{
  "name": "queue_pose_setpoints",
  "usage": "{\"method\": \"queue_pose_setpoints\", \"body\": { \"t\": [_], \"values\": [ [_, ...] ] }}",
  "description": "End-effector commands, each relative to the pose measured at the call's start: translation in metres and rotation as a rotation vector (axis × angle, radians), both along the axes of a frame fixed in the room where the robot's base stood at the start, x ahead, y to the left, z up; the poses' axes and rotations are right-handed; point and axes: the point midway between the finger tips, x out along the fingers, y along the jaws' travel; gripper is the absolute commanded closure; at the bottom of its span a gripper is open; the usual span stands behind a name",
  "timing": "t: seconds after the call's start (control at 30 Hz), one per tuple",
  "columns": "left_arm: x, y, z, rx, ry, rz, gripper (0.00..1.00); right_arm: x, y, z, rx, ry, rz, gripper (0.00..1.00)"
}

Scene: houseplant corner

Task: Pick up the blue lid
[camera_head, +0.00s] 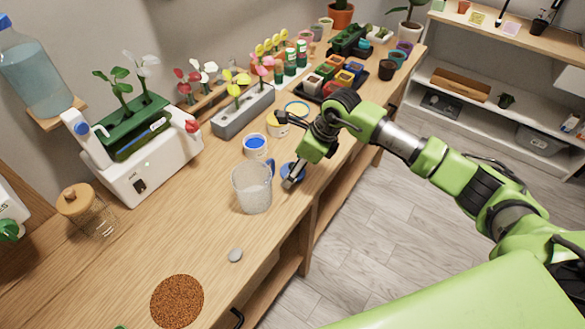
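The blue lid (286,168) lies near the front edge of the wooden counter, just right of the clear measuring jug. It shows as a small blue round patch, partly hidden by my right gripper. My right gripper (291,180) points down at the lid, with its fingertips over or against it. I cannot tell whether the fingers are closed on the lid. My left gripper is not in view.
The clear jug (252,188) with a blue handle stands close left of my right gripper. A white-and-blue tub (256,147) and a yellow tub (277,124) stand behind. A grey stone (235,255) and a brown round patch (177,301) lie nearer; counter between is clear.

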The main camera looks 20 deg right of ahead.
Motion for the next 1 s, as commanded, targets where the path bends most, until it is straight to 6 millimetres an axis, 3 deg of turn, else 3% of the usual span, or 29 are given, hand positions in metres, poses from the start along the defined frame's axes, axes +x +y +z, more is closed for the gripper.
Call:
{"method": "queue_pose_setpoints", "body": {
  "t": [0.17,0.3,0.77,1.0],
  "values": [
    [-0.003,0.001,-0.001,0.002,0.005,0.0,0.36,0.0,0.0,-0.001,0.0,0.0,0.0,0.33],
    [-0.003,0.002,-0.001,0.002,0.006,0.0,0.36,0.0,0.0,0.0,0.0,0.0,-0.001,0.66],
    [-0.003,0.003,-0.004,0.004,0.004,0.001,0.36,0.001,0.0,0.004,0.0,-0.003,-0.001,0.66],
    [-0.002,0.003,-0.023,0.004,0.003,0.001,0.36,-0.002,-0.001,0.034,0.0,-0.006,0.0,0.66]
  ]
}}
